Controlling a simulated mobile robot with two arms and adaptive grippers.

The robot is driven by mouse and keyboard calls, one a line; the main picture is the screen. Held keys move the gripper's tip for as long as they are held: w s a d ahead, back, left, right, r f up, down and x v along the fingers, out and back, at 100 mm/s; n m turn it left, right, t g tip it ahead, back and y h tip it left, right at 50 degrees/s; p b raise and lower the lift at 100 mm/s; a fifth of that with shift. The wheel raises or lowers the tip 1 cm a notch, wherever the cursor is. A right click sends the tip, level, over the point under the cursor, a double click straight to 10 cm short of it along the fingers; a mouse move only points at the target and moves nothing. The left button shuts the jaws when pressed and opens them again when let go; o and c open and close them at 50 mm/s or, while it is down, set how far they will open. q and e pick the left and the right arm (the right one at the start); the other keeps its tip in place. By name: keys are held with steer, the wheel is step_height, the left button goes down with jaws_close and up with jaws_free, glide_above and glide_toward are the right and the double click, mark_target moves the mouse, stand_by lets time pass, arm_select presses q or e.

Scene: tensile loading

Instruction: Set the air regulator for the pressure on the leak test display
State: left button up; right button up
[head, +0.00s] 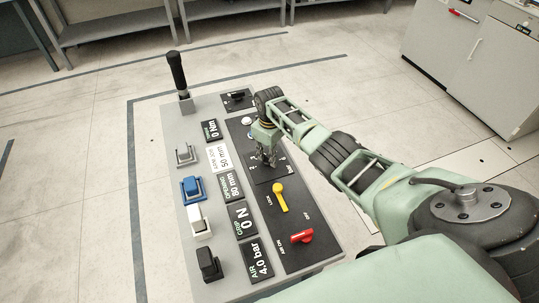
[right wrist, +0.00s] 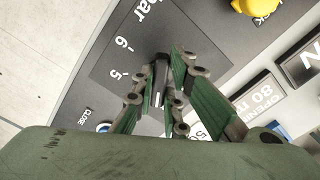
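The air regulator's dial plate (right wrist: 117,40) is dark, with "bar", 6 and 5 readable in the right wrist view. Its narrow black knob (right wrist: 158,97) has a white mark and stands between the fingers of my right gripper (right wrist: 165,75). The fingers appear closed on both its sides. In the head view my right gripper (head: 267,158) points down at the console and hides the knob. The AIR display (head: 260,259) reads 4.0 bar. I cannot identify a leak test display in these views. My left gripper is out of view.
The grey console (head: 176,131) also carries a yellow LOCK knob (head: 280,197), a red air lever (head: 302,236), a tall black lever (head: 177,74), a blue button (head: 192,187) and further displays. Cabinets (head: 475,60) stand at the back right. The floor left of the console is clear.

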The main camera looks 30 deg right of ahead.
steer(key=o, duration=0.4)
steer(key=shift+o, duration=0.2)
steer(key=shift+r, duration=0.1)
step_height(320, 180, up, 12)
stand_by(0.8)
